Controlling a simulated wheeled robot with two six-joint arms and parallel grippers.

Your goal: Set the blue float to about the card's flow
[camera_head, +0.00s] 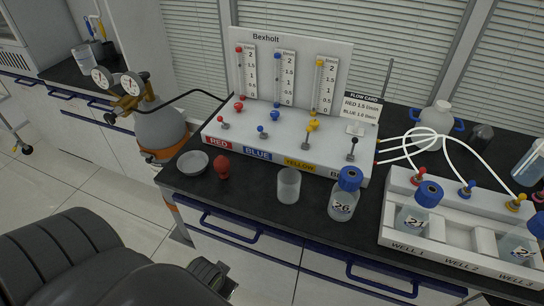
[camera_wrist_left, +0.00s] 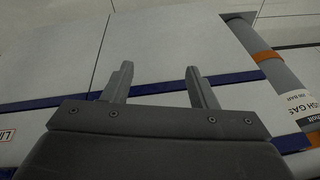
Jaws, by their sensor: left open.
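The white Bexholt flow panel (camera_head: 298,40) stands at the back of the bench with red, blue and yellow tubes. The blue tube's scale (camera_head: 285,80) runs from 0 to 2. Blue shows at the tube's top (camera_head: 277,56) and foot (camera_head: 276,104); I cannot tell which is the float. A blue-tipped lever (camera_head: 262,131) stands above the BLUE label. The flow card (camera_head: 361,106) lists red and blue flows; its blue line seems to read 1.0. My left gripper (camera_head: 213,277) is open and empty, low before the bench; its fingers (camera_wrist_left: 157,83) are apart in the wrist view.
A grey dish (camera_head: 192,163), a red bulb (camera_head: 222,167), an empty beaker (camera_head: 288,186) and a blue-capped bottle (camera_head: 343,199) stand before the panel. A white well rack (camera_head: 395,236) with bottles is at right. A gas cylinder (camera_head: 160,128) with gauges stands left.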

